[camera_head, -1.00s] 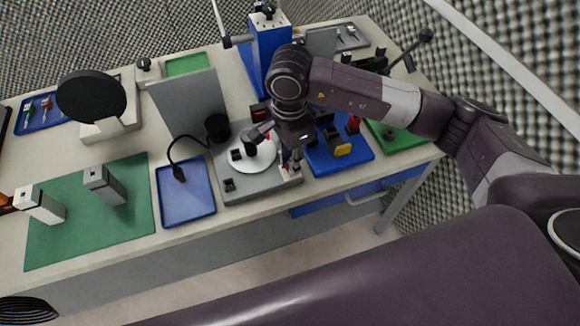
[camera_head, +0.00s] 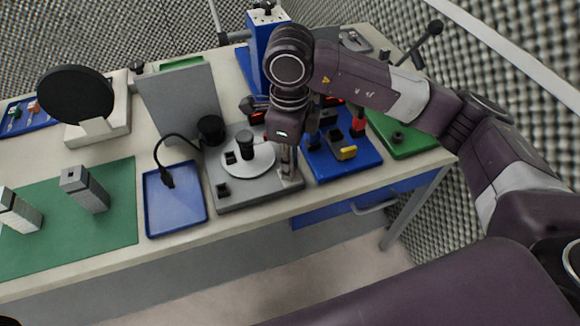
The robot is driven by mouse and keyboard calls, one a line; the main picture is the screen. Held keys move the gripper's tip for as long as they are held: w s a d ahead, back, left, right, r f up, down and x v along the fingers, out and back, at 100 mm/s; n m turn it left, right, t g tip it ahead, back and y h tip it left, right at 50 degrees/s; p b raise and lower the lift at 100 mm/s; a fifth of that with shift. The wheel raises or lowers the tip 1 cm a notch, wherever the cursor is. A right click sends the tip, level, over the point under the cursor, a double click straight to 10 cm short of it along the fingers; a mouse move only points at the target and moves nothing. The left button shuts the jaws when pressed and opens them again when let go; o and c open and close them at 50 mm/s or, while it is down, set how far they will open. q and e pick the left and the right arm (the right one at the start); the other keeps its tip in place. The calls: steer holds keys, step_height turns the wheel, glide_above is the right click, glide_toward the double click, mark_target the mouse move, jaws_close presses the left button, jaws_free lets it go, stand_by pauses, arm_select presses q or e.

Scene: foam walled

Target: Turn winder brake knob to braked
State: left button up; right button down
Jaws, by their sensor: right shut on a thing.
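The winder is a grey base plate (camera_head: 240,197) with a pale round disc (camera_head: 262,165) and a black upright post (camera_head: 246,145) on it. My right gripper (camera_head: 288,168) comes down from above at the plate's right edge, beside the disc. Its fingers are shut on a small part there, which I take to be the winder brake knob. The fingers mostly hide that part, so its turned position cannot be read. My left gripper is not in view.
A blue tray (camera_head: 178,215) with a black cable lies left of the winder. A blue board (camera_head: 335,168) with red, yellow and black parts is close on the right. A grey upright panel (camera_head: 180,104) and a blue tower (camera_head: 262,45) stand behind. The table's front edge is near.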

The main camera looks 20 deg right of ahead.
steer(key=shift+m, duration=0.5)
steer(key=c, duration=1.8)
jaws_free()
steer(key=shift+o, duration=0.2)
step_height(320, 180, up, 12)
